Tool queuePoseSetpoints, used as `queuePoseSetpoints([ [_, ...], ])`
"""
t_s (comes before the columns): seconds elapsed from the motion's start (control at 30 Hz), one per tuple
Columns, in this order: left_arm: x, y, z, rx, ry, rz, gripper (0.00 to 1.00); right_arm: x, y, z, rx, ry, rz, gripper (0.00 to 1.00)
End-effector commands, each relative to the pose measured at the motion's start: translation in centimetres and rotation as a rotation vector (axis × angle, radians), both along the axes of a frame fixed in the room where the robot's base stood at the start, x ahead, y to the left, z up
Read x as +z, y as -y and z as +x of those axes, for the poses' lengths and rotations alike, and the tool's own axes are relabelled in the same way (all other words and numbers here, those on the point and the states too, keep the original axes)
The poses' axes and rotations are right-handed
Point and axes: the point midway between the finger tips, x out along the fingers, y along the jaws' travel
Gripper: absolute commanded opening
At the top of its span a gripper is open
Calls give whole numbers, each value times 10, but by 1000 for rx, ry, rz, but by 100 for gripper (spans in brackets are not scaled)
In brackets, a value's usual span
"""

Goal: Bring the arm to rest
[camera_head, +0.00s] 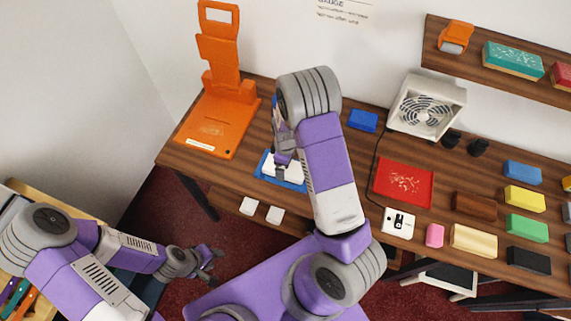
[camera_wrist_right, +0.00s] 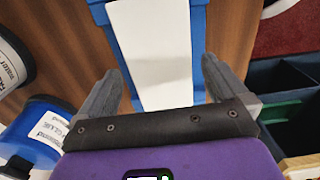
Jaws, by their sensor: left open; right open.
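My left gripper (camera_head: 212,265) hangs in front of the desk, low over the dark red floor, open and empty. My right arm reaches over the desk, and its gripper (camera_head: 283,158) is above a blue tray (camera_head: 266,171) holding a white item (camera_head: 292,173). In the right wrist view the right gripper (camera_wrist_right: 162,70) is open. A white strip (camera_wrist_right: 152,40) on a blue base (camera_wrist_right: 98,12) lies beyond and between its fingers. No grip on it shows. The right arm hides part of the desk.
An orange stand (camera_head: 207,125) is at the desk's left end. A fan (camera_head: 427,106), blue block (camera_head: 362,121), red tray (camera_head: 404,182) and several coloured blocks (camera_head: 525,198) are to the right. A shelf (camera_head: 437,67) hangs above. Two white pieces (camera_head: 249,206) sit near the front edge.

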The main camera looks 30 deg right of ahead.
Motion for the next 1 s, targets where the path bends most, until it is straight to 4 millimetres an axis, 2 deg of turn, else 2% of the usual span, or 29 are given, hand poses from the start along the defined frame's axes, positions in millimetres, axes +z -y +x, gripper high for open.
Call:
queuePoseSetpoints([
  [0.1, 2, 0, 0, 0, 0, 0, 43, 24, 0, 2, 1, 6, 0, 100],
  [0.3, 4, 0, 0, 0, 0, 0, 43, 52, 0, 1, -1, 5, 0, 100],
  [0.43, 5, 0, 0, 0, 0, 0, 43, 60, 0, 0, -1, 1, 0, 100],
  [0.67, 5, 0, 0, 0, 0, 0, 43, 61, 0, 0, 0, 1, -1, 100],
  [0.77, 14, 0, 0, 0, 0, 0, 43, 70, 0, 0, 0, 1, 0, 100],
  [1.0, 60, 0, 0, 0, 0, 0, 43, 116, 0, 0, -1, 1, 0, 100],
])
